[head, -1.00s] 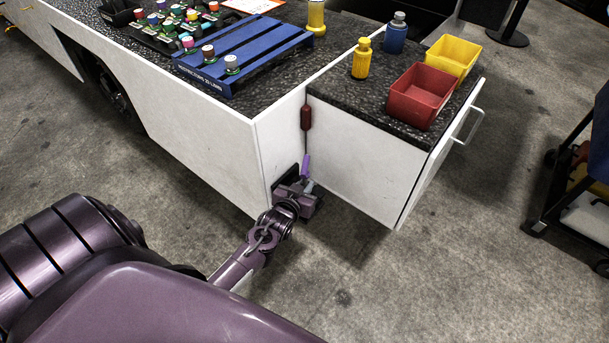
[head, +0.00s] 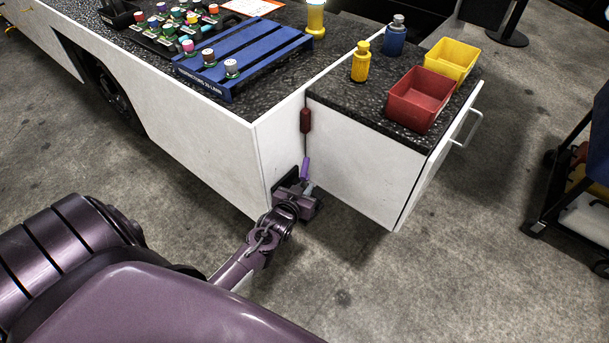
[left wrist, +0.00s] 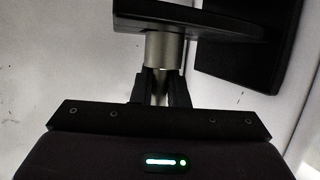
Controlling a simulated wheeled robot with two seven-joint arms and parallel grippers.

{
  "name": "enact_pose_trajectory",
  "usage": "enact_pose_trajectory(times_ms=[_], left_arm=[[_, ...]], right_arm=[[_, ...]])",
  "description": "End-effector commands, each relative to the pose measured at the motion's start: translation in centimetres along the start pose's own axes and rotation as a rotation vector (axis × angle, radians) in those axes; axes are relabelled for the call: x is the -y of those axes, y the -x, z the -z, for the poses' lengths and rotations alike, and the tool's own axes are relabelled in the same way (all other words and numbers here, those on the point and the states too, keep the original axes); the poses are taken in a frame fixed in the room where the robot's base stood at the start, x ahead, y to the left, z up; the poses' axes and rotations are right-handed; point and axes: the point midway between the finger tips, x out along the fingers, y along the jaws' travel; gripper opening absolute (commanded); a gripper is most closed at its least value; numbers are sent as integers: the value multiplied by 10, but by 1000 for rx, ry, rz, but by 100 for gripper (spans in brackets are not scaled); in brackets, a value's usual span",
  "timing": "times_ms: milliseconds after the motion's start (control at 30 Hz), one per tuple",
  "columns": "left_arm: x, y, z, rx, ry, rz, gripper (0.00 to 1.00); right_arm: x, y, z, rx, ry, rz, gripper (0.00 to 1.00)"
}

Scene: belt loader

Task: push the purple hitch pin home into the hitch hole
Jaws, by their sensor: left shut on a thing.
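The purple hitch pin (head: 306,167) shows in the head view as a short, slightly tilted purple piece low in the corner between the two white panels. My left gripper (head: 300,190) is right at it, shut on the pin; the grip itself is mostly hidden in the head view. In the left wrist view my fingers (left wrist: 160,88) close around a narrow shaft, with a thicker grey cylinder (left wrist: 165,50) just beyond. A dark hitch plate (left wrist: 185,17) crosses above the cylinder. The hitch hole is hidden, so I cannot tell how deep the pin sits. My right gripper is not in view.
A dark red handle (head: 306,120) hangs on a thin dark line above the pin. White panels (head: 365,170) close in the corner on both sides. Red (head: 420,97) and yellow (head: 452,58) bins and bottles stand on the counter above. The floor in front is clear.

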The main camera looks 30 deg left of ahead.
Motion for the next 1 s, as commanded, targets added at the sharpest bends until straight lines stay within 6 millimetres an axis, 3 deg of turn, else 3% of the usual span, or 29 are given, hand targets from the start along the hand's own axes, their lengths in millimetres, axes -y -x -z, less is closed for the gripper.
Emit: enact_pose_trajectory(times_ms=[100,1000], left_arm=[[-2,3,-10,22,1,-5,0],[3,4,-10,21,0,1,0]], right_arm=[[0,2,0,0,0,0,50],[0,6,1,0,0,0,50]])
